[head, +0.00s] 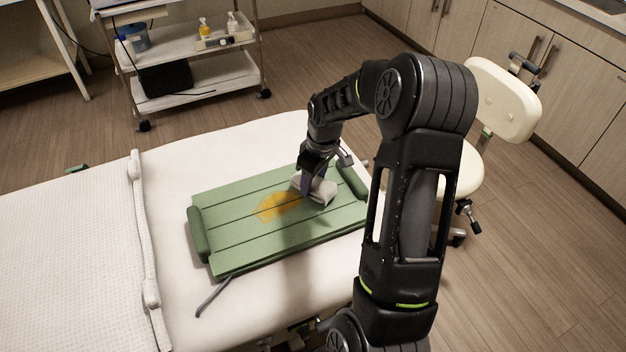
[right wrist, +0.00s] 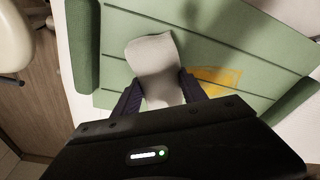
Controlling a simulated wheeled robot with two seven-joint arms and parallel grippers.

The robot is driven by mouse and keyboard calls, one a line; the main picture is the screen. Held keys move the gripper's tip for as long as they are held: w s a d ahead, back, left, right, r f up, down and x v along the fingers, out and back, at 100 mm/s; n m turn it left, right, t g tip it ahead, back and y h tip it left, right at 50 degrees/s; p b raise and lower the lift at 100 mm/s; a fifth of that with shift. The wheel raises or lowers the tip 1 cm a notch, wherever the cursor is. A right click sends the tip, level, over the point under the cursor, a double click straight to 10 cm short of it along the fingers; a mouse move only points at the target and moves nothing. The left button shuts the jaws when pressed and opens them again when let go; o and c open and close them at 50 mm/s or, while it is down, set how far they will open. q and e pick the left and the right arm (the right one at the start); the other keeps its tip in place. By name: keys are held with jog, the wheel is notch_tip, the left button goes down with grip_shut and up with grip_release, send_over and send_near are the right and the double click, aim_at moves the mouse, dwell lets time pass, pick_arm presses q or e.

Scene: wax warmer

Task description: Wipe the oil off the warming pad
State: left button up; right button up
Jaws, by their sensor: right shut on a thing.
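The green warming pad (head: 235,236) lies on the white bed, with raised rolls along its left and right ends. An orange-yellow oil stain (head: 272,207) marks its middle; part of it shows in the right wrist view (right wrist: 222,78). My right gripper (head: 312,186) is over the right part of the pad, shut on a pale grey cloth (head: 325,191). The cloth also shows between the fingers in the right wrist view (right wrist: 154,60). It is just right of the stain and looks to be at the pad's surface; firm contact cannot be told. My left gripper is not in view.
The white bed (head: 165,290) has a folded cover (head: 70,235) on its left. A grey cord (head: 211,297) leaves the pad's front left corner. A cream chair (head: 505,100) stands at the right, and a trolley (head: 200,87) with bottles stands behind the bed.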

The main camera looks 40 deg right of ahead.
aim_at(260, 211)
jog(key=shift+f+b, duration=0.7)
jog(key=shift+f, duration=0.25)
dwell(1.0)
jog(key=shift+a, duration=0.15)
jog(key=shift+w+a, duration=0.25)
jog(key=shift+a, duration=0.45)
jog(key=shift+w+a, duration=0.3)
jog(key=shift+a, duration=0.45)
jog(key=shift+w+a, duration=0.25)
jog(key=shift+a, duration=0.45)
jog(key=shift+a, duration=0.1)
jog(key=shift+w+a+b, duration=0.15)
jog(key=shift+w+a, duration=0.1)
jog(key=shift+a, duration=0.45)
jog(key=shift+w+a+b, duration=0.1)
jog(key=shift+w+a, duration=0.15)
jog(key=shift+a, duration=0.5)
jog(key=shift+w+a+b, duration=0.15)
jog(key=shift+w+a, duration=0.1)
jog(key=shift+a, duration=0.45)
jog(key=shift+w+a+b, duration=0.1)
jog(key=shift+w+a, duration=0.15)
jog(key=shift+a, duration=0.5)
jog(key=shift+w+a+b, duration=0.1)
jog(key=shift+w+a, duration=0.15)
jog(key=shift+a, duration=0.5)
jog(key=shift+w+a+b, duration=0.1)
jog(key=shift+w+a, duration=0.15)
jog(key=shift+a, duration=0.5)
jog(key=shift+a, duration=0.1)
